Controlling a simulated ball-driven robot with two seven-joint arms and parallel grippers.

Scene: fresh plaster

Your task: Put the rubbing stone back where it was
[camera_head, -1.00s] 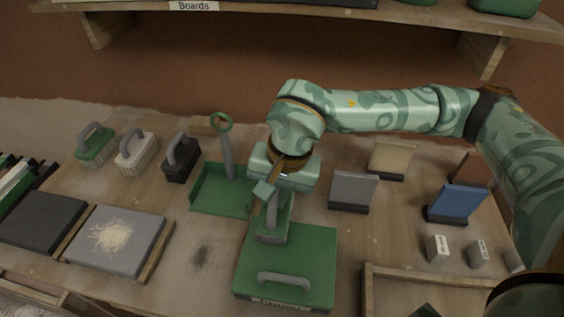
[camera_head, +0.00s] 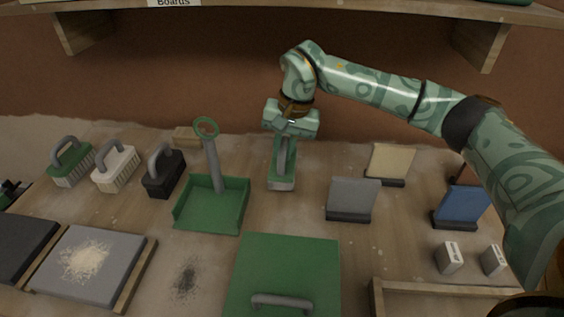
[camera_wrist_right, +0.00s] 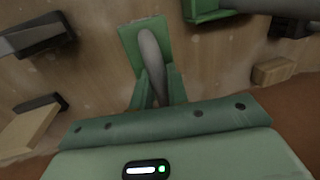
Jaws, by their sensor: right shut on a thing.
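A block with a green top and a grey upright handle, which looks to be the rubbing stone (camera_head: 281,184), is at the back middle of the bench. My right gripper (camera_head: 287,143) is above it and shut on its handle. In the right wrist view the fingers (camera_wrist_right: 158,88) sit on both sides of the grey handle of the stone (camera_wrist_right: 131,47). I cannot tell whether its underside touches the bench. My left gripper is not in view.
A green dustpan (camera_head: 211,207) stands left of the stone, a grey board (camera_head: 352,196) to its right. A large green lid (camera_head: 285,260) lies in front. Several brushes (camera_head: 163,175) stand at left. Bare bench lies between the stone and the lid.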

